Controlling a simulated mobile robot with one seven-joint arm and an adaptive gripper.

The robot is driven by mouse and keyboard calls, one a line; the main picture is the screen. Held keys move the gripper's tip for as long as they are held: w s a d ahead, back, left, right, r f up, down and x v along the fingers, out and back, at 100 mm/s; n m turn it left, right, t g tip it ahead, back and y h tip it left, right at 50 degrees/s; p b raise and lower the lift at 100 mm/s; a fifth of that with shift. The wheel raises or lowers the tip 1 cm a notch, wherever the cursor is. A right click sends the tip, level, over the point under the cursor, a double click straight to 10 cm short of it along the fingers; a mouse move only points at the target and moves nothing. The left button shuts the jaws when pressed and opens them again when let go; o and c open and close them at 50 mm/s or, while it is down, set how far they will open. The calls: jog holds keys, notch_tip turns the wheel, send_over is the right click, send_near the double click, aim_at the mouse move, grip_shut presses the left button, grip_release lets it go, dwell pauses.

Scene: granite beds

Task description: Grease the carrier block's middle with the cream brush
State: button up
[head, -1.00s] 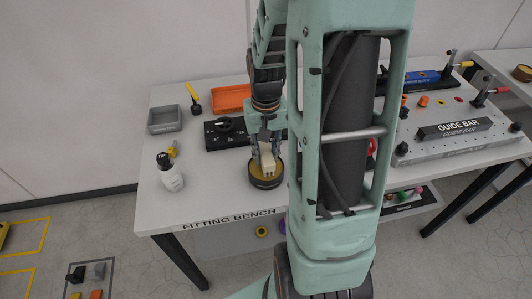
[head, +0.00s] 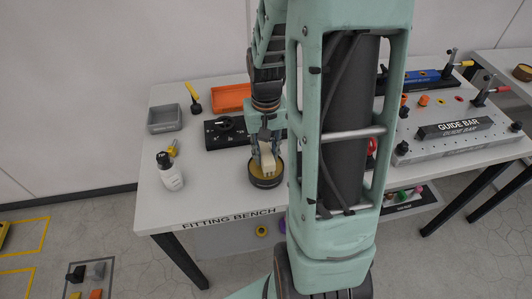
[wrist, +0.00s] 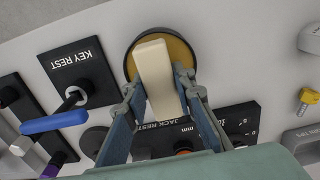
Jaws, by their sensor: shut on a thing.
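My gripper (head: 266,158) is shut on the cream brush (head: 268,168), a pale block-shaped piece pointing down. In the wrist view the brush (wrist: 155,75) sits between the two fingers. It is over a round dark tin with yellow-brown contents (head: 265,183), which shows behind the brush in the wrist view (wrist: 130,62). The brush's lower end overlaps the tin's opening; I cannot tell how deep it reaches. No carrier block can be named for certain.
A white bottle (head: 169,173) and a grey tray (head: 165,119) stand to the left on the fitting bench (head: 215,195). An orange tray (head: 231,97) and a black rest (head: 222,137) lie behind. A grey plate with a guide bar (head: 455,128) fills the right. Bare bench lies left of the tin.

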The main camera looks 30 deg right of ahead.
jog(key=shift+r+p, duration=2.3)
jog(key=shift+r, duration=1)
jog(key=shift+f, duration=0.1)
jog(key=w+a+f+n, duration=0.2)
jog(key=w+a+n, duration=0.1)
jog(key=w+a, duration=0.55)
jog(key=r+m+p, duration=0.1)
jog(key=r+p, duration=0.1)
send_over(266, 152)
jog(key=shift+w+a+f, duration=0.1)
jog(key=shift+a+f, duration=0.1)
jog(key=shift+f, duration=0.05)
jog(key=shift+d+f, duration=0.1)
jog(key=shift+d, duration=0.1)
jog(key=shift+f+b, duration=2.3)
jog(key=shift+f, duration=0.45)
jog(key=shift+f+b, duration=0.55)
jog(key=shift+f, duration=0.15)
